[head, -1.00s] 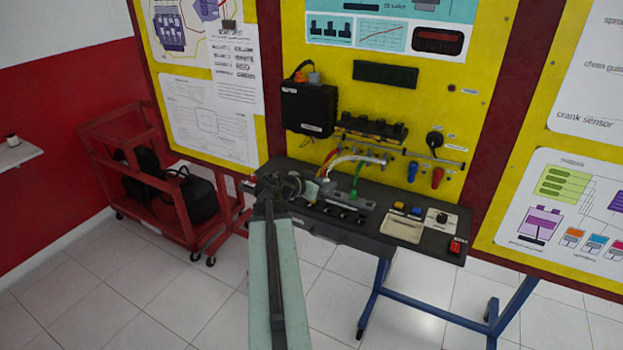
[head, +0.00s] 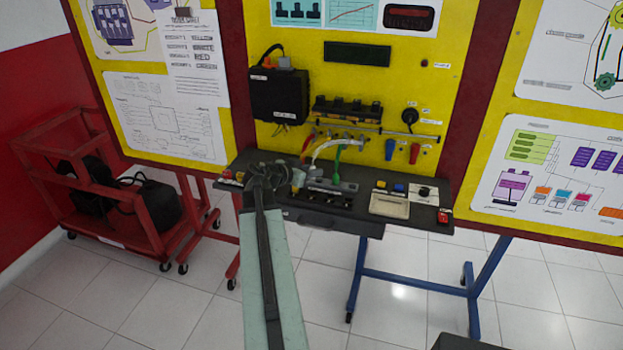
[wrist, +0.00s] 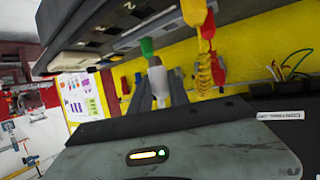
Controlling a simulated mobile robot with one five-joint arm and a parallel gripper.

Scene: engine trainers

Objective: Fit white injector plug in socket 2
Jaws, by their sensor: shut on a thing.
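My gripper (wrist: 160,92) is shut on the white injector plug (wrist: 157,76), seen between the two grey fingers in the wrist view. In the head view my gripper (head: 268,178) is over the left part of the dark bench, and I cannot make out the held plug for certain. The grey socket block (head: 333,185) lies on the bench to the right of it. A green plug (head: 337,175) stands at this block. In the tilted wrist view the bench and block fill the top, apart from the held plug.
The yellow panel (head: 345,85) stands behind the bench, with several hanging leads. Blue (head: 389,150) and red (head: 414,153) connectors hang at right. A beige tray (head: 389,207) sits on the bench's right half. A red cart (head: 105,190) stands at left.

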